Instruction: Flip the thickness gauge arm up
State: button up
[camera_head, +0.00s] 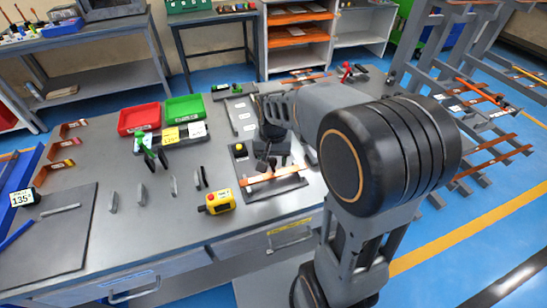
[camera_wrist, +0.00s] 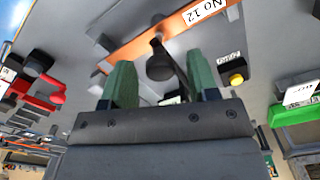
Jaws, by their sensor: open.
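In the wrist view, a dark thin arm with a round black knob (camera_wrist: 160,66), seemingly the thickness gauge arm, lies between the two green fingers of my gripper (camera_wrist: 158,75). My gripper is open, with a finger on either side of the knob; I cannot tell whether either touches it. A copper bar marked No 12 (camera_wrist: 160,36) passes just beyond the knob. In the head view, the copper bar (camera_head: 270,178) lies at the bender on the bench. My arm covers part of the bender there, and the gauge arm is hard to make out.
A yellow button (camera_head: 240,148) is beside the bender. A yellow control box (camera_head: 219,202) stands near the bench's front. Red (camera_head: 139,118) and green (camera_head: 185,108) bins are left of the bender. A red handle (camera_head: 346,70) rises behind my arm. Several upright plates stand front left.

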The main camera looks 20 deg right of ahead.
grip_shut()
dwell(0.4)
